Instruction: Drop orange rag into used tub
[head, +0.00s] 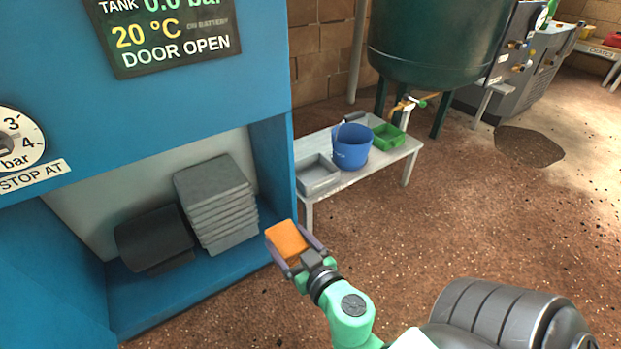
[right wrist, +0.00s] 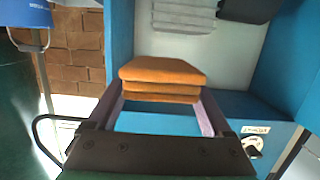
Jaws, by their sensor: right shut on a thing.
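The orange rag (head: 287,238) is a folded block held in my right gripper (head: 289,245), in front of the blue cabinet's open bay. In the right wrist view the rag (right wrist: 162,72) shows stacked folds between the two purple-grey fingers. No tub label reading "used" is legible. On the low bench stand a grey tray-like tub (head: 318,176), a blue bucket (head: 351,150) and a green tub (head: 388,137). The rag is apart from all of them, nearer the camera and left of the bucket. My left gripper is not in view.
The blue cabinet's bay holds a stack of grey pads (head: 217,203) and a black folded item (head: 153,238). The pale bench (head: 347,181) stands right of the cabinet, before a dark green tank (head: 432,45). Open brown floor lies right of the bench.

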